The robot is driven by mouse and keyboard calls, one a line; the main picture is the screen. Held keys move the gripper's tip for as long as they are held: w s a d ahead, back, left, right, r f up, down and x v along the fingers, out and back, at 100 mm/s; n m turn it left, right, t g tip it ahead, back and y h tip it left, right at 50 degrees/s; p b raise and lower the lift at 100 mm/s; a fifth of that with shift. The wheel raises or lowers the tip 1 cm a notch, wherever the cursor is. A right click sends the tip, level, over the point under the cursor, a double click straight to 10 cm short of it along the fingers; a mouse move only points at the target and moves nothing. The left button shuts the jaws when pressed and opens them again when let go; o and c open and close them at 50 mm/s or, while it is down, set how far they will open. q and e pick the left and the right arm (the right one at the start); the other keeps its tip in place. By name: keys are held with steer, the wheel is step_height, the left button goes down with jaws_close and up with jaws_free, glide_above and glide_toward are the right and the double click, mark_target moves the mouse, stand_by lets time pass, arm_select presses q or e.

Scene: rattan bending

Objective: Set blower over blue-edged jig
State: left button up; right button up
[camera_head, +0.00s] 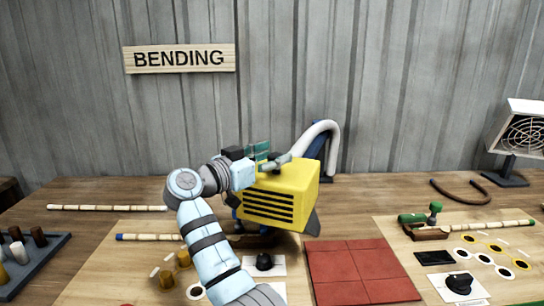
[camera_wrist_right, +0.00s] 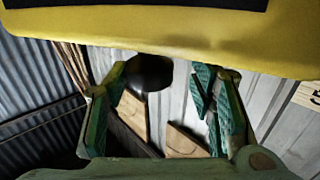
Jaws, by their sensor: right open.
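The yellow blower (camera_head: 285,192) with dark vent slots stands at the middle of the bench, with a white hose (camera_head: 318,138) behind it. A blue part (camera_head: 232,202) shows at its left edge, low behind my arm. I cannot tell whether this belongs to the blue-edged jig, which is mostly hidden by blower and arm. My right gripper (camera_head: 270,161) is at the blower's top, fingers apart. In the right wrist view the green-padded fingers (camera_wrist_right: 165,100) are spread, with a dark round knob (camera_wrist_right: 148,72) between them and the yellow housing above. My left gripper is out of view.
A blue-tipped rattan pole (camera_head: 140,237) lies on the left board. A red tiled mat (camera_head: 360,272) lies right of the blower. A green-clamped jig (camera_head: 428,222) with another pole is on the right board. A fan heater (camera_head: 520,135) stands far right.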

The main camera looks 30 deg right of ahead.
steer(key=v, duration=0.7)
steer(key=shift+a, duration=0.25)
